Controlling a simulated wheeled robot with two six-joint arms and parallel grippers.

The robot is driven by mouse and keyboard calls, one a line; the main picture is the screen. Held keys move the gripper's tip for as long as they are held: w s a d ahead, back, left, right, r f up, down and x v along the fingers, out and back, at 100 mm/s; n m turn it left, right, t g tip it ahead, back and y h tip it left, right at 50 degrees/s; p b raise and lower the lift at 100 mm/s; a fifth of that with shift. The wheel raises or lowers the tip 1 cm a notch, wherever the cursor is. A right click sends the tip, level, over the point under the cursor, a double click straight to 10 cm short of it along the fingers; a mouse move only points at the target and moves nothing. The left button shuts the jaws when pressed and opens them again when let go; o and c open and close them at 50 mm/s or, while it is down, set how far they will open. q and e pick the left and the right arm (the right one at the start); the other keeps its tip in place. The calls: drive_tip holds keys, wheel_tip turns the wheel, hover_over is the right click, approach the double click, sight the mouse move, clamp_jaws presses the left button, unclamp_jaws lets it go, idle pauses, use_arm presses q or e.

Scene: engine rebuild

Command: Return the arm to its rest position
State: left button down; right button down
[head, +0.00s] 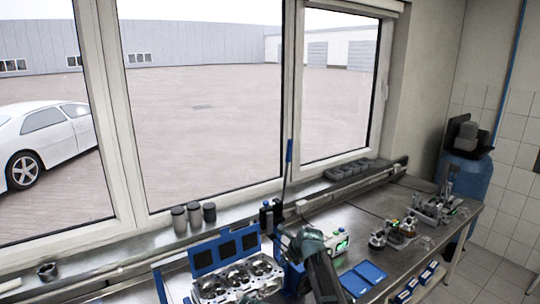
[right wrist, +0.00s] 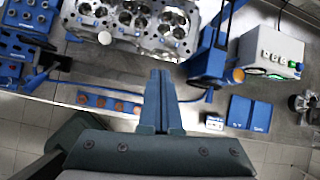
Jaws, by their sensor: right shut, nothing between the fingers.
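My right arm (head: 324,274) reaches in from the bottom of the head view, over the front of the metal bench (head: 375,205). My right gripper (right wrist: 160,76) shows in the right wrist view with its two fingers together and nothing between them. It is in front of the engine cylinder head (right wrist: 132,25) and apart from it. The cylinder head also shows in the head view (head: 238,280), left of my right arm. My left gripper is in neither view.
A blue stand (right wrist: 212,62) is right of the gripper, then a white box with green lights (right wrist: 270,50) and blue trays (right wrist: 250,112). A blue tool rack (right wrist: 25,30) is at the left. Small metal parts (head: 398,232) stand farther right on the bench. The window (head: 210,100) is behind.

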drive_tip(key=s+d+f+n+g+h, duration=0.15)
drive_tip(key=s+d+n, duration=0.25)
drive_tip(key=s+n, duration=0.55)
drive_tip(key=s+d+f+n+g+h, duration=0.15)
drive_tip(key=s+d+n, duration=0.25)
drive_tip(key=s+n, duration=0.6)
drive_tip(key=s+d+f+n+g+h, duration=0.15)
drive_tip(key=s+d+n, duration=0.35)
drive_tip(key=s+n, duration=0.5)
drive_tip(key=s+a+f+b, duration=0.2)
drive_tip(key=a+f+b, duration=0.1)
drive_tip(key=f+b, duration=0.4)
drive_tip(key=s+a+f+n+g+b, duration=0.1)
drive_tip(key=a+f+b, duration=0.3)
drive_tip(key=f+b, duration=0.4)
drive_tip(key=s+a+f+b, duration=0.4)
drive_tip(key=f+b, duration=0.4)
drive_tip(key=b, duration=0.1)
drive_tip(key=shift+a+f+n, duration=0.25)
drive_tip(key=shift+n, duration=0.1)
drive_tip(key=shift+h, duration=0.25)
drive_tip(key=shift+a, duration=0.15)
